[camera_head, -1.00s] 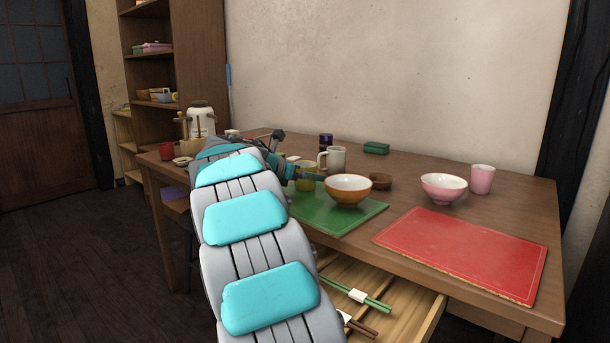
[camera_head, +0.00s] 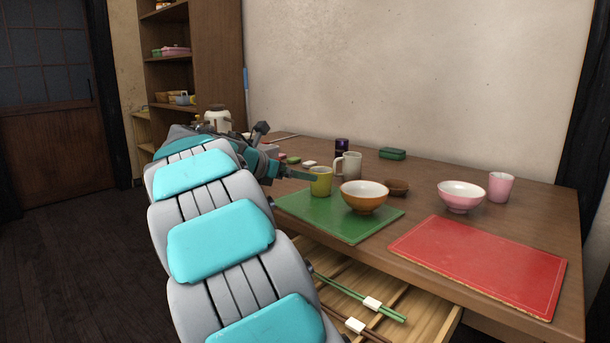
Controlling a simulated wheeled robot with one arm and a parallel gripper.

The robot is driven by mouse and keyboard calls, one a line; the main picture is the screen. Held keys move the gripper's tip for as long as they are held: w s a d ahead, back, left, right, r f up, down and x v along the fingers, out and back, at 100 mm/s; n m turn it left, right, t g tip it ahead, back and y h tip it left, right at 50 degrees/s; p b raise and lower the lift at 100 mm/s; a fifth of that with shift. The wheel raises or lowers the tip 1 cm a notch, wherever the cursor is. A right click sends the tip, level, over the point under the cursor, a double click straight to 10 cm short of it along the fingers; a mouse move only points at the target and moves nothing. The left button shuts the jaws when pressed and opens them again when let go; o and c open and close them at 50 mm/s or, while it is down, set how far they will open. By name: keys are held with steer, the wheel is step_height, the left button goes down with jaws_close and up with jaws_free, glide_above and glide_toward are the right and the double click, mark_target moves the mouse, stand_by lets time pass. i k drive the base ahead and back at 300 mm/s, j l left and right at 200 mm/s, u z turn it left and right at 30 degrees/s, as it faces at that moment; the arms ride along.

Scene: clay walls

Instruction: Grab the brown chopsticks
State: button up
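The brown chopsticks (camera_head: 375,335) lie in the open wooden drawer at the bottom of the view, with a white band (camera_head: 355,325) around them. My arm hides part of their length. Green chopsticks (camera_head: 345,289) with a white band lie beside them in a neighbouring compartment. My gripper (camera_head: 300,174) is above the table, left of the yellow-green cup and well above and behind the drawer. It is small and partly hidden by my arm, so its opening is unclear. It is apart from the chopsticks.
The green mat (camera_head: 330,225) carries a yellow-green cup (camera_head: 321,183) and an orange bowl (camera_head: 364,196). A white mug (camera_head: 349,164) stands behind. The red mat (camera_head: 480,265) is bare; a pink bowl (camera_head: 461,196) and pink cup (camera_head: 500,187) stand beyond it. The drawer (camera_head: 437,322) sticks out under the table edge.

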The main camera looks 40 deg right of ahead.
mark_target(356, 325)
steer(key=j+z, duration=0.15)
steer(key=z, duration=0.15)
steer(key=l+z, duration=0.15)
steer(key=z, duration=0.45)
steer(key=k+j, duration=0.2)
steer(key=k, duration=0.25)
steer(key=k+j, duration=0.15)
steer(key=k, duration=0.35)
